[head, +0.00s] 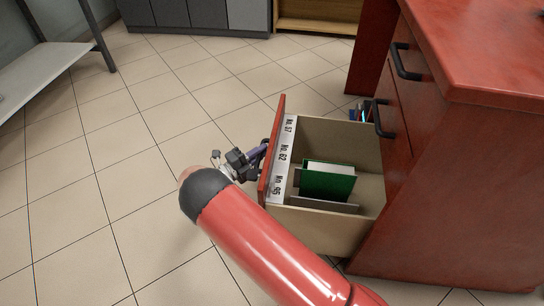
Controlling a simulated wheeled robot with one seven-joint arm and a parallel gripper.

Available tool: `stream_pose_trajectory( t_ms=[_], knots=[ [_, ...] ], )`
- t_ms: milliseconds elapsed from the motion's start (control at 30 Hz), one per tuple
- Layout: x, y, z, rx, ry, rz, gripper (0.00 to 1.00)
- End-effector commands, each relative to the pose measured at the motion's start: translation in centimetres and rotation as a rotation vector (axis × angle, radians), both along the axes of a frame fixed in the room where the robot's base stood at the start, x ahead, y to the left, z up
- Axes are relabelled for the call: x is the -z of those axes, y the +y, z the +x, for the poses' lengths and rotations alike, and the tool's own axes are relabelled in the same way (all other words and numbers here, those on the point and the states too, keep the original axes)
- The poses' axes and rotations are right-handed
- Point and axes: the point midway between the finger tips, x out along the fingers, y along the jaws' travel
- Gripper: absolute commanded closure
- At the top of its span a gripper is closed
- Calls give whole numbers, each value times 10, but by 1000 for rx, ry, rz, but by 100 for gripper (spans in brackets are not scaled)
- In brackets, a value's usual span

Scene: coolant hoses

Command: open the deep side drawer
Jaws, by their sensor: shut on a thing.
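The deep side drawer (315,234) stands pulled out to the left from the red desk (440,195). Its red front panel (277,128) faces left, and its beige inside shows from above. My gripper (262,153) is at the outer side of the front panel, shut on the drawer's handle (264,146). The handle is dark and mostly hidden by the gripper and the panel's edge. Inside the drawer are a green folder (327,182) and grey dividers. A white strip with number labels runs along the inside of the front.
Other dark handles (404,62) are on the desk's face above the drawer. Blue pen-like items (361,113) show behind the drawer. A shelf (45,65) stands at far left and grey cabinets (195,14) at the back. The tiled floor left of the drawer is clear.

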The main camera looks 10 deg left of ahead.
Motion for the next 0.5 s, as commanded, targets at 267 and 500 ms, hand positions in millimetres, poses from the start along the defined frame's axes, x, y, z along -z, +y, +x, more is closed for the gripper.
stream_pose_trajectory(
  t_ms=[267, 500],
  knots=[
    [2, 15, -1, -2, 2, 1, 100],
    [1, 16, -1, -1, 3, 0, 100]
  ],
)
